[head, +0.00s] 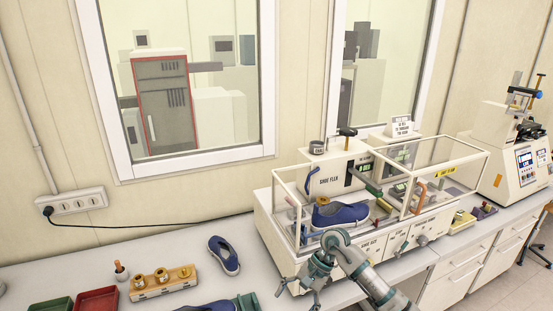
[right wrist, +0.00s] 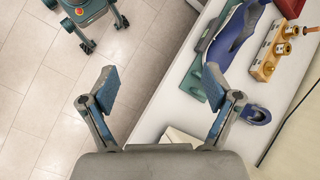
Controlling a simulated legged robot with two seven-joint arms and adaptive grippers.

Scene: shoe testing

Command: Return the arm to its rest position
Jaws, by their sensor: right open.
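My right arm comes in from the lower right in the head view. Its gripper (head: 303,285) hangs just in front of the clear-walled shoe flex machine (head: 372,245). In the right wrist view the two fingers of the right gripper (right wrist: 158,82) are spread wide, with nothing between them. They are over the bench's front edge and the tiled floor. A blue shoe (head: 340,214) sits inside the machine, apart from the gripper.
A second blue shoe (head: 224,256) lies on the bench, left of the machine. Another blue shoe (right wrist: 236,38) lies by a green fixture (right wrist: 194,82). A wooden block with brass pieces (head: 162,282) and a red tray (head: 97,302) are further left. Tiled floor (right wrist: 40,110) is open beside the bench.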

